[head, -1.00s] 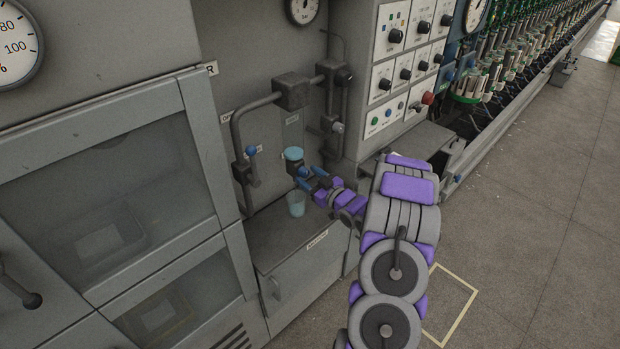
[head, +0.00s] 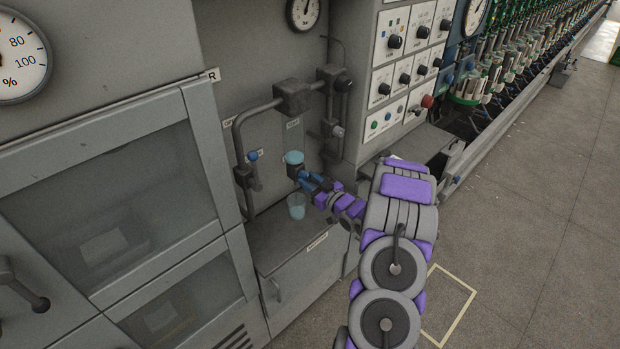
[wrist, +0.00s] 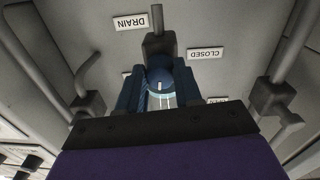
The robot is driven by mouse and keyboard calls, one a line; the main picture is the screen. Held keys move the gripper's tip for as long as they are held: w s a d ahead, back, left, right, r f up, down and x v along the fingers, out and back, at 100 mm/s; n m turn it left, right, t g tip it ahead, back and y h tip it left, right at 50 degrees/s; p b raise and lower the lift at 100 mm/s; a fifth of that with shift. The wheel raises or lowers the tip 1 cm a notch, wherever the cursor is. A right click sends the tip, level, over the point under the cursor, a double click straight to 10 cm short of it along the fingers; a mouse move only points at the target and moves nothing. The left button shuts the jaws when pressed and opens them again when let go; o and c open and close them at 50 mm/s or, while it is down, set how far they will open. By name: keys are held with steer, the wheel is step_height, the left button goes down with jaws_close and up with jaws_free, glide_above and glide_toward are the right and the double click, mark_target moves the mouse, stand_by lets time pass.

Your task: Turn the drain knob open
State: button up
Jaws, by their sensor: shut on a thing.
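The drain knob (wrist: 160,74) is a round blue knob with a white mark, below a dark stem in the wrist view. My gripper (wrist: 159,85) has its blue fingers on either side of the knob, shut on it. Labels reading DRAIN (wrist: 131,22) and CLOSED (wrist: 205,53) are upside down in the wrist view. The knob's exact turn is unclear.
A clear cup (head: 296,206) stands on the ledge (head: 268,240) below my gripper. Grey pipework with a blue-balled lever (head: 253,155) is to the left. A control panel (head: 400,70) rises to the right, and the floor at right is open.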

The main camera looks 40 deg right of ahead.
steer(key=m+p, duration=0.1)
steer(key=p, duration=0.1)
steer(key=m+p, duration=0.2)
steer(key=p, duration=0.1)
steer(key=shift+r+m, duration=0.2)
steer(key=shift+m, duration=0.1)
steer(key=shift+m+p, duration=0.85)
steer(key=shift+m, duration=0.05)
steer(key=shift+f, duration=0.1)
steer(key=o, duration=1)
steer(key=shift+d, duration=0.2)
steer(key=shift+o, duration=0.2)
steer(key=shift+a, duration=0.1)
steer(key=shift+s, duration=0.15)
steer(key=s, duration=1.7)
steer(key=shift+d, duration=0.45)
